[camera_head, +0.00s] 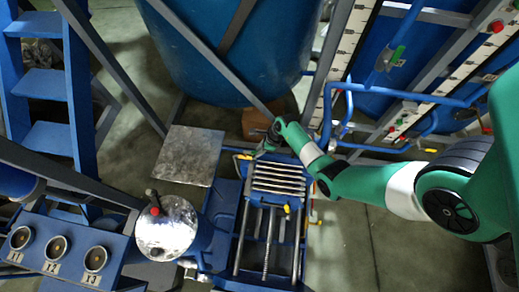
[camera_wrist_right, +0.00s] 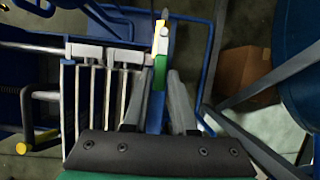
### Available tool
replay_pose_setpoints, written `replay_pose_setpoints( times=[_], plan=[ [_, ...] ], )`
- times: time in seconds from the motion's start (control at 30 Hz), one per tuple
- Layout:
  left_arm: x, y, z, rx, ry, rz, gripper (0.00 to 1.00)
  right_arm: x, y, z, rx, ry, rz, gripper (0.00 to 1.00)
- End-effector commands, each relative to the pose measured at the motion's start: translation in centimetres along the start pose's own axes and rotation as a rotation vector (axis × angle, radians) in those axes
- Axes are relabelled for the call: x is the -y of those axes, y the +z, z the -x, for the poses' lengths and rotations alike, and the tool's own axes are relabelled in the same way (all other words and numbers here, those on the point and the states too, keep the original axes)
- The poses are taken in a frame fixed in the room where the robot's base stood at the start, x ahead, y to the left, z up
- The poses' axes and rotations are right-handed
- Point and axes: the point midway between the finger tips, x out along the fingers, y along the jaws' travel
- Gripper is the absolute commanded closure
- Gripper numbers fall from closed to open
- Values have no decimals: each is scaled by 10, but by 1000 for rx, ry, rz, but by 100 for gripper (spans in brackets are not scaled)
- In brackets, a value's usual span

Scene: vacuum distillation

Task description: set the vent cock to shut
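In the right wrist view, a small fitting with white, yellow and green parts (camera_wrist_right: 160,48) stands just beyond my right gripper (camera_wrist_right: 160,80). It may be the vent cock, but no label shows. The green part lies between the fingertips, with a blue upright below it. The two grey fingers stand apart, and I see no clear grip on the fitting. In the head view, my right gripper (camera_head: 264,148) reaches down at the far end of the blue frame, and a yellow piece (camera_head: 243,156) shows beside it. My left gripper is out of view.
The blue frame carries pale slats (camera_head: 278,180) and metal rods. A metal plate (camera_head: 190,155) lies to its left, and a silver-topped vessel (camera_head: 167,228) stands nearer. A large blue tank (camera_head: 235,50) rises behind. Blue pipes (camera_head: 350,89) run at right. Floor is bare at lower right.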

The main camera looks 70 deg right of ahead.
Motion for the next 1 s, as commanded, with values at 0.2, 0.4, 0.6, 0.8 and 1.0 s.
replay_pose_setpoints(
  times=[0.2,0.4,0.6,0.8,1.0],
  plan=[
    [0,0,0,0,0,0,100,0,0,0,0,0,0,100],
    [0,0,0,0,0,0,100,0,0,0,0,0,0,100],
    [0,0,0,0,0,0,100,0,0,0,0,0,0,100],
    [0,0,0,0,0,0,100,0,0,0,0,0,0,100],
    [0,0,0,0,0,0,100,0,0,0,0,0,0,100]
  ],
)
